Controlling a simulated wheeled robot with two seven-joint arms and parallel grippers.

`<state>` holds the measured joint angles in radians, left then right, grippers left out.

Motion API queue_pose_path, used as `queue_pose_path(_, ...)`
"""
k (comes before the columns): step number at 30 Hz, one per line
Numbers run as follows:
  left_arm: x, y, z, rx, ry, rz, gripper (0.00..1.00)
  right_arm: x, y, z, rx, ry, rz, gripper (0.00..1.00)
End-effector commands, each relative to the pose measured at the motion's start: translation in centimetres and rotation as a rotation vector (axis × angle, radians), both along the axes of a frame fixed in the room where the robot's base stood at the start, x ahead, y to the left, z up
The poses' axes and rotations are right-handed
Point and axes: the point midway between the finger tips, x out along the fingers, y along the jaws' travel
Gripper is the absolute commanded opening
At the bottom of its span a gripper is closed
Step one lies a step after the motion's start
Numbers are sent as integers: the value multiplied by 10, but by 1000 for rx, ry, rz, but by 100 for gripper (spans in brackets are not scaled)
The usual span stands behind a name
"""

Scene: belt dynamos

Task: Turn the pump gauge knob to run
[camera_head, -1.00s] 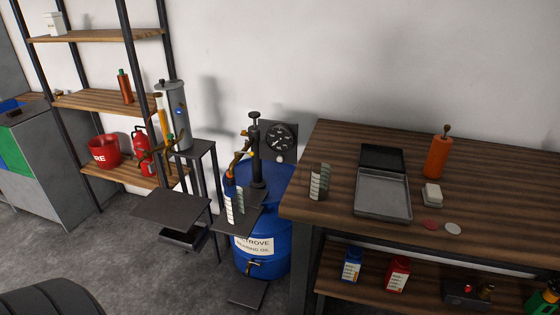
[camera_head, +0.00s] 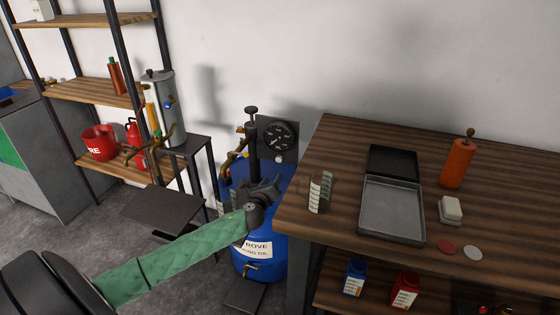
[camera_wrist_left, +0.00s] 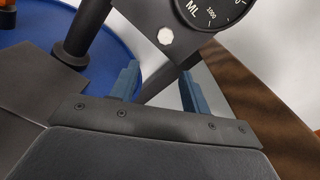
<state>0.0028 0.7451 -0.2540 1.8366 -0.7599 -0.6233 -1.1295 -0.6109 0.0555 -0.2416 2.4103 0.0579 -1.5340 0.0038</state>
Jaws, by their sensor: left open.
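The pump gauge (camera_head: 279,136) is a black round dial on a dark square plate behind the blue drum. Its knob (camera_head: 279,159) is a small pale knob under the dial. The knob also shows in the left wrist view (camera_wrist_left: 166,36), with the gauge dial (camera_wrist_left: 208,10) cut off at the top. My left gripper (camera_head: 266,186) is in front of the drum, below the knob and apart from it. In the left wrist view its two blue fingers (camera_wrist_left: 160,84) are spread with nothing between them, and the knob lies beyond the fingertips. My right gripper is not in view.
The blue drum (camera_head: 250,268) carries a black hand pump (camera_head: 254,145) just left of the gauge. The wooden bench (camera_head: 335,225) edge lies close on the right, with a ribbed container (camera_head: 320,192) near its corner. A dark stand (camera_head: 163,209) is at left.

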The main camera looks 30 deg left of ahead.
Motion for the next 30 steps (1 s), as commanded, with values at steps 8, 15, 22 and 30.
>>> queue_pose_path(8, 20, 14, 14, 98, -8, -22, 47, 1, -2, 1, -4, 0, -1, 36)
queue_pose_path(15, 48, 21, 14, 94, -8, -21, 47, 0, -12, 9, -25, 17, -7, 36)
queue_pose_path(22, 74, 27, 13, 92, -7, -21, 47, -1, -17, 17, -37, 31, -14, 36)
queue_pose_path(30, 87, 30, 12, 92, -7, -22, 47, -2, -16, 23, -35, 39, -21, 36)
